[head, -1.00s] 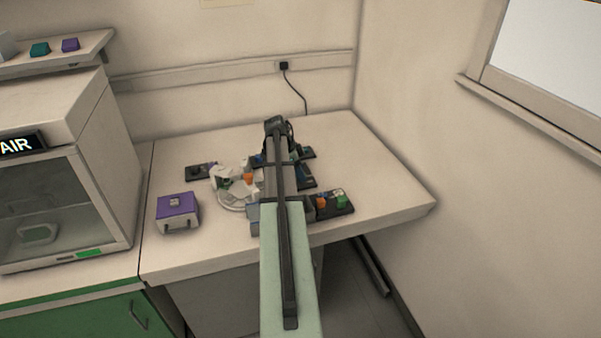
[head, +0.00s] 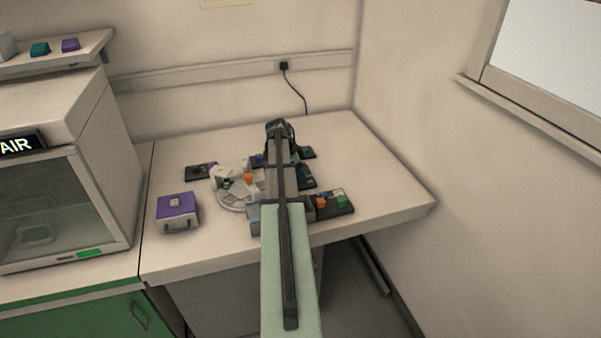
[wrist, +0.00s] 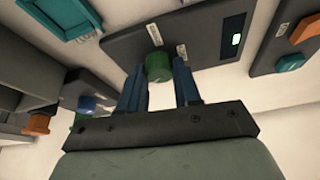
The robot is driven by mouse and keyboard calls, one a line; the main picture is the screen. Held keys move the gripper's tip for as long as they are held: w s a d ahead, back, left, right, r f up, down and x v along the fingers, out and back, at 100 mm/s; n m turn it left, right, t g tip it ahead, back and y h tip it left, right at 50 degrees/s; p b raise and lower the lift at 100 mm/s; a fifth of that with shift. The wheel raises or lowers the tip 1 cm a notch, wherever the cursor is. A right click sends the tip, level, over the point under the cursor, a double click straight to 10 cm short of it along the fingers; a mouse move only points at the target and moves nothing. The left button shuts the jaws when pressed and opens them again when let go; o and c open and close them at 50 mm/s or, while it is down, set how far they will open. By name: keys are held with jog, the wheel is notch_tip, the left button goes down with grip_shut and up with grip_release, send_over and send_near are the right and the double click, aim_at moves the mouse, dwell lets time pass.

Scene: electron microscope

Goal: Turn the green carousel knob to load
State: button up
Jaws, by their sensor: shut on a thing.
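In the wrist view the green knob (wrist: 157,66) stands on a dark panel with small white labels. The two blue fingers of my gripper (wrist: 160,75) are on either side of the knob and shut on it. In the head view my arm covers most of the gripper and knob. The round white carousel (head: 236,199) lies left of my arm, with pale pieces and an orange piece (head: 248,178) on it.
A panel with orange and green controls (head: 335,203) lies right of my arm. A purple-topped box (head: 177,211) stands at the left. A glass-fronted cabinet (head: 65,205) is further left. The table's right side is clear.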

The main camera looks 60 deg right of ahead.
jog(key=shift+c, duration=0.6)
